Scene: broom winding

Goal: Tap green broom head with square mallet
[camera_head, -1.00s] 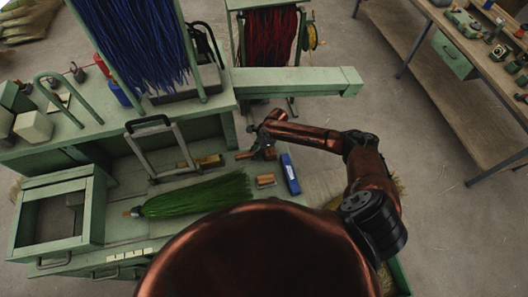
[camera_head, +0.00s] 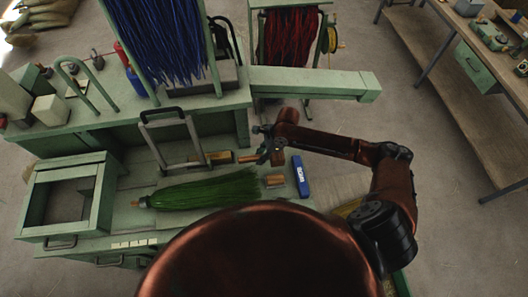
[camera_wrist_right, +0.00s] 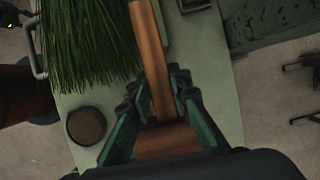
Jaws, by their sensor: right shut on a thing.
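The green broom head (camera_head: 205,190) lies on the green bench, bristles toward the right; its bristles also show at the upper left of the right wrist view (camera_wrist_right: 92,42). My right gripper (camera_head: 264,143) is to the right of and behind the broom head in the head view. It is shut on the wooden square mallet (camera_head: 277,157). In the right wrist view the mallet's handle (camera_wrist_right: 150,50) runs forward between the fingers (camera_wrist_right: 160,95), and its block (camera_wrist_right: 168,140) is close to the palm. The mallet appears apart from the bristles. My left gripper is not in view.
A metal frame (camera_head: 170,140) stands behind the broom head. A green beam (camera_head: 315,82) juts right. A green open box (camera_head: 70,195) is at left.

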